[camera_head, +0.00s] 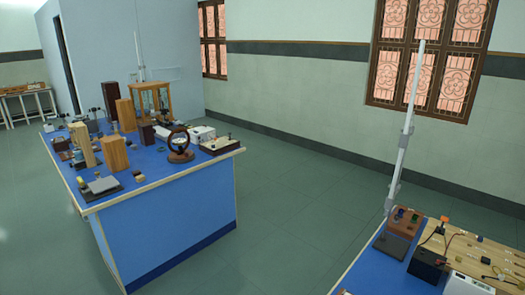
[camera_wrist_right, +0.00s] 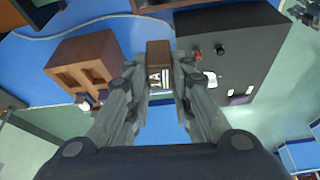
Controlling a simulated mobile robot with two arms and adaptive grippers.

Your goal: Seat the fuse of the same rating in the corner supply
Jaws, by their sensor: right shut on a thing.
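In the right wrist view a small dark brown fuse block (camera_wrist_right: 159,55) with a white label, apparently "1A", and pale stripes stands between my right fingertips. My right gripper (camera_wrist_right: 160,80) is shut on it, one finger on each side. A black box (camera_wrist_right: 250,40) with a red and a black terminal, probably the supply, lies just right of the fuse; a white dial and a small purplish patch show along its lower side. I cannot tell whether the fuse touches anything beneath it. My left gripper is not in view.
A brown wooden block (camera_wrist_right: 82,65) with two recesses lies left of the fuse on the blue bench top. A pale cable (camera_wrist_right: 90,22) crosses behind it. In the head view a crowded blue bench (camera_head: 165,235) stands left, another bench (camera_head: 365,268) front right, with open floor (camera_head: 290,210) between.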

